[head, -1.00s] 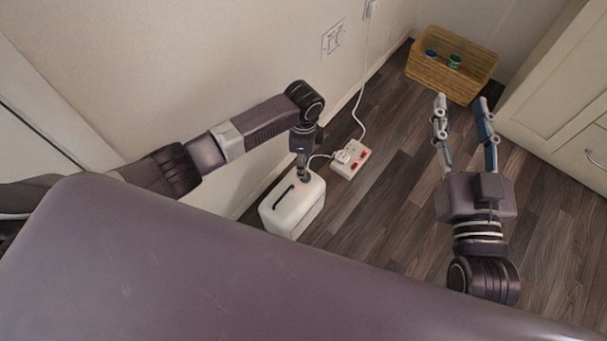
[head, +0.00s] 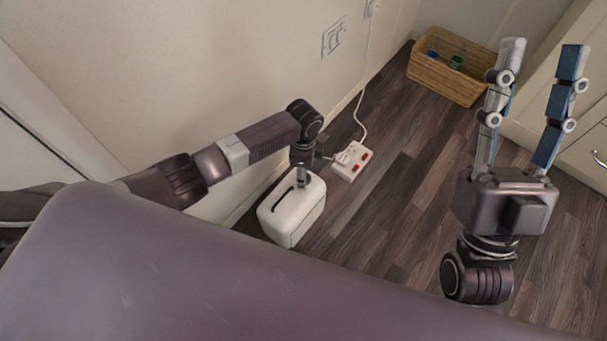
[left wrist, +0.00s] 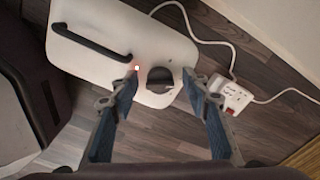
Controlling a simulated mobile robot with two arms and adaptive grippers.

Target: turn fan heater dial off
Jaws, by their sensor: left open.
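The white fan heater (head: 292,212) stands on the floor by the wall, with a black handle on top. In the left wrist view its top (left wrist: 92,20) shows a dark round dial (left wrist: 160,77) and a lit red lamp (left wrist: 137,68). My left gripper (left wrist: 160,84) is open, pointing down over the heater, one finger on each side of the dial. I cannot tell whether the fingers touch it. In the head view my left arm mostly hides the dial. My right gripper (head: 541,62) is open and empty, raised on the right.
A wicker basket (head: 447,80) holding small items stands in the far corner. Cabinets are at the right. The wood floor between is clear.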

